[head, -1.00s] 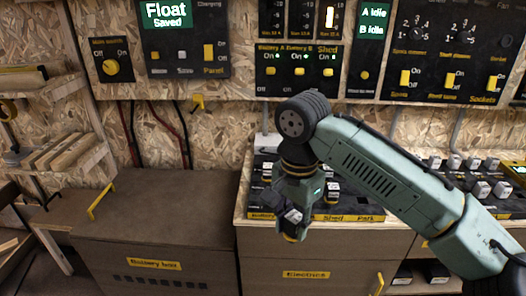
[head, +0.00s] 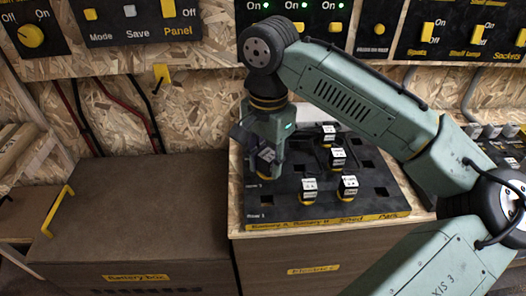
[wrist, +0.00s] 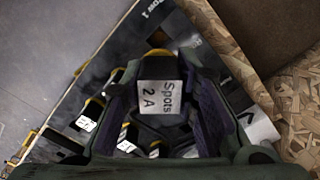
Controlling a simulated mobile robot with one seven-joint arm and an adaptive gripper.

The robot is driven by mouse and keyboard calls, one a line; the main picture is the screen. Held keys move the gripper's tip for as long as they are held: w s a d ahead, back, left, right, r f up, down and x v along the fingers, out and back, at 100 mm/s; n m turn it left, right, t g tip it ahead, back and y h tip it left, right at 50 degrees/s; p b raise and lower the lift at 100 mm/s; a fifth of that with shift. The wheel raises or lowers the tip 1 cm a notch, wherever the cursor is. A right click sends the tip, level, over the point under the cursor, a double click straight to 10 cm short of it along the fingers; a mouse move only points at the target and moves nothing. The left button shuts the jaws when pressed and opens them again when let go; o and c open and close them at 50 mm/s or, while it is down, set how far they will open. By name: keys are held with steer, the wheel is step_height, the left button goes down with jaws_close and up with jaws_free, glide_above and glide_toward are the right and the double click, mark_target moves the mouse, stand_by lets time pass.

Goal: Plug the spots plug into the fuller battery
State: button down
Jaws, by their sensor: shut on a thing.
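My gripper (head: 264,165) is shut on the spots plug (head: 267,154), a dark plug with a white label. In the wrist view the spots plug (wrist: 160,95) reads "Spots 2 A" and sits between the finger pads. My gripper hangs over the left side of the black socket panel (head: 325,208), above its Battery A side. The panel's front strip reads Battery A, Battery B, Shed and Park. I cannot tell whether the plug touches the panel. The battery gauges are out of view, so which battery is fuller does not show.
Other labelled plugs stand in the panel, such as a front plug (head: 308,189), another to its right (head: 348,186) and a middle one (head: 337,158). Empty sockets lie between them. The brown battery box (head: 140,210) is at left. A switch wall rises behind.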

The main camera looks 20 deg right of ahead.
mark_target(267, 181)
steer(key=shift+s+f+b, duration=0.15)
steer(key=shift+f+b, duration=0.4)
steer(key=shift+f, duration=0.1)
step_height(267, 181, down, 4)
steer(key=b, duration=0.3)
steer(key=shift+b, duration=0.4)
steer(key=shift+f, duration=0.55)
steer(key=shift+a, duration=0.1)
steer(key=shift+f, duration=0.2)
steer(key=shift+f, duration=0.4)
steer(key=shift+f, duration=0.35)
steer(key=shift+f, duration=0.45)
